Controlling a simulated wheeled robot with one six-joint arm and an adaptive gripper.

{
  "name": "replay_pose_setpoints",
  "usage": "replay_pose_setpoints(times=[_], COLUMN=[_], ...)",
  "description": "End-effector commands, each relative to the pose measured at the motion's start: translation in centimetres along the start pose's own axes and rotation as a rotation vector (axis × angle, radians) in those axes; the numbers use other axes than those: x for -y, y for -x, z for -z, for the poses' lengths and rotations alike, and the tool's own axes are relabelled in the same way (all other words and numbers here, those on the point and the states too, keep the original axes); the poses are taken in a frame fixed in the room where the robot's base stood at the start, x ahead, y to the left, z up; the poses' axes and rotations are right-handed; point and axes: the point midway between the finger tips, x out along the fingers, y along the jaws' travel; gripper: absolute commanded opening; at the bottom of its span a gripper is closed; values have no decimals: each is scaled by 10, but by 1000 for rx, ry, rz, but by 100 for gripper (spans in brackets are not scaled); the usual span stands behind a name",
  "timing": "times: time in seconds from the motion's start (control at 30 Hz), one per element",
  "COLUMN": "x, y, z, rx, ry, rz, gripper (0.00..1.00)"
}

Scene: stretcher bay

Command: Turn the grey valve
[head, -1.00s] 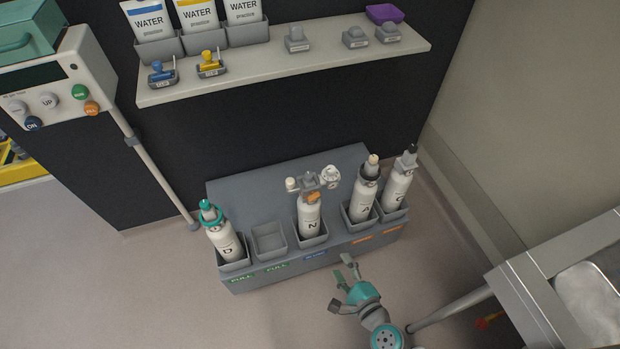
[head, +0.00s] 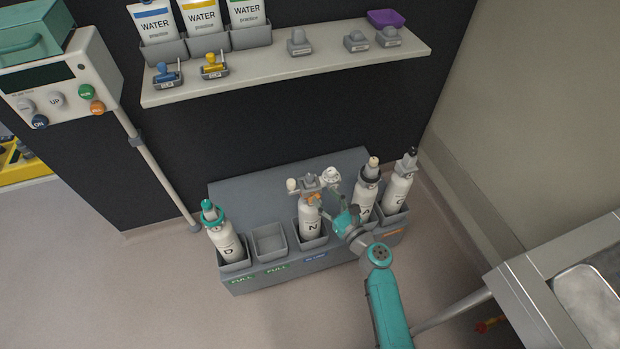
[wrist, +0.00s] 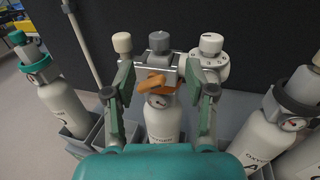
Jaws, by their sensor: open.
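The grey valve knob (wrist: 160,41) tops the regulator of the middle cylinder N, between a cream knob (wrist: 122,42) and a white numbered dial (wrist: 210,43). In the head view cylinder N (head: 309,226) stands upright in a rack slot, with the small grey knob hard to make out. My gripper (wrist: 160,84) is open, its fingers on either side of the regulator, with nothing held. An orange lever (wrist: 155,83) and a gauge lie between the fingers, below the grey knob. Whether the fingers touch the regulator I cannot tell. In the head view my gripper (head: 330,207) is at the cylinder's right front.
The grey rack (head: 290,166) also holds cylinder D (head: 225,238) at left and two cylinders close on the right, near my arm. One slot (head: 269,243) is empty. A shelf (head: 290,67) hangs above. A steel trolley (head: 520,285) stands at lower right.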

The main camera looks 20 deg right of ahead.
Motion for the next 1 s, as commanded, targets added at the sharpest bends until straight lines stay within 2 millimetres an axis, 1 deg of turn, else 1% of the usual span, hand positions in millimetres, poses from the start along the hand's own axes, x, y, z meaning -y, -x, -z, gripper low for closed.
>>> replay_pose_setpoints(times=[0.03, 0.3, 0.5, 0.7, 0.97, 1.0], x=[-1, -1, -1, -1, -1, -1], y=[-10, -57, -82, -92, -92, -92], z=[-2, -2, -1, -1, 0, 0], rx=[3, 1, 1, 0, 0, 0], ry=[2, 3, 5, 4, 4, 4], rz=[-3, -2, -2, 0, 0, 0], gripper=[55, 55, 55, 55, 55, 48])
